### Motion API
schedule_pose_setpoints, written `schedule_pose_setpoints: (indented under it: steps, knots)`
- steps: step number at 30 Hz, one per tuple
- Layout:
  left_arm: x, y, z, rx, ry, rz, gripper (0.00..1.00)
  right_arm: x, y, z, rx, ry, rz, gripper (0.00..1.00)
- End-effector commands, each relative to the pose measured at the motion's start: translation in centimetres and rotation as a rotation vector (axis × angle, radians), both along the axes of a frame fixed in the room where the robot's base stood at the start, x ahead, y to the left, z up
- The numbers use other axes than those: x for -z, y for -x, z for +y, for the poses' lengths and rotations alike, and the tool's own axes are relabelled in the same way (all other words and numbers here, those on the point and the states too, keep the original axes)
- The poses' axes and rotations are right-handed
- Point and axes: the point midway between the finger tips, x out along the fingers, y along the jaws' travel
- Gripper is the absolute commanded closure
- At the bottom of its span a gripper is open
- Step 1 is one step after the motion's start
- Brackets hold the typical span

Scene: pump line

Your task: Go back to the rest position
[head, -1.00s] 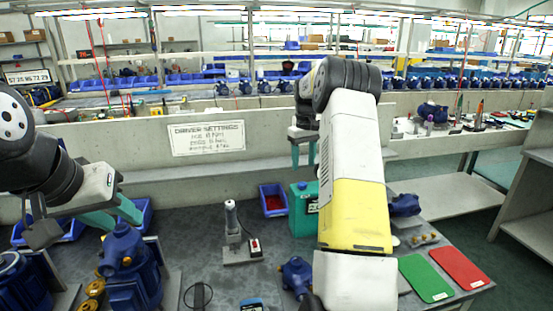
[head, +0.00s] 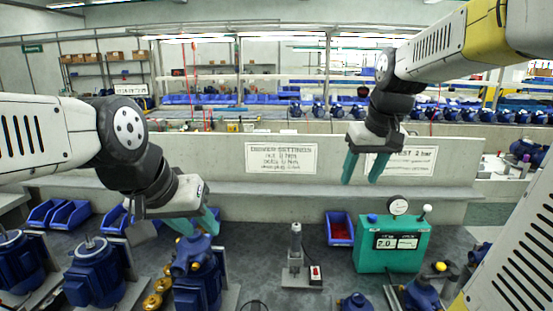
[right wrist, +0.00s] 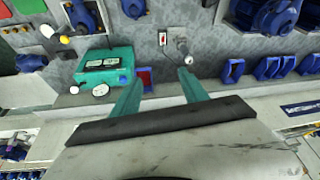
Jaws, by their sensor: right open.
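My left gripper (head: 196,221) has teal fingers and hangs just above a blue pump (head: 197,270) on the left part of the bench. Its fingers are seen at an angle with the pump behind them, and I cannot tell how far apart they are. My right gripper (head: 362,168) is raised over the back of the bench, in front of the grey wall panel, with its fingers apart and nothing between them. In the right wrist view its two teal fingers (right wrist: 160,95) are spread and empty.
A teal test box (head: 392,245) with a gauge stands at the right. A grey tool stand (head: 296,262) and a blue bin with red inside (head: 339,228) are near the middle. More blue pumps (head: 92,272) stand left. Blue bins (head: 70,215) line the back left.

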Motion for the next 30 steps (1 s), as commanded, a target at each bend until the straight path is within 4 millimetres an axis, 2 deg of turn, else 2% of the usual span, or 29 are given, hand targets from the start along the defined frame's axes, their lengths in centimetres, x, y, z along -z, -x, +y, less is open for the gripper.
schedule_pose_setpoints:
  steps: [1,6,12,18,30]
  knots:
    - [0.0,0.0,0.0,0.000,0.000,0.000,0.64,-0.2,2.0,0.7,0.002,-0.011,-0.024,0.48]
    - [0.0,0.0,0.0,0.000,0.000,0.000,0.64,0.5,7.8,2.8,0.023,-0.061,-0.093,0.48]
    - [0.0,0.0,0.0,0.000,0.000,0.000,0.64,2.4,12.8,4.5,0.042,-0.115,-0.152,0.48]
    - [0.0,0.0,0.0,0.000,0.000,0.000,0.64,3.5,14.7,5.1,0.051,-0.140,-0.176,0.48]
    - [0.0,0.0,0.0,0.000,0.000,0.000,0.64,3.6,14.8,5.1,0.053,-0.142,-0.177,0.48]
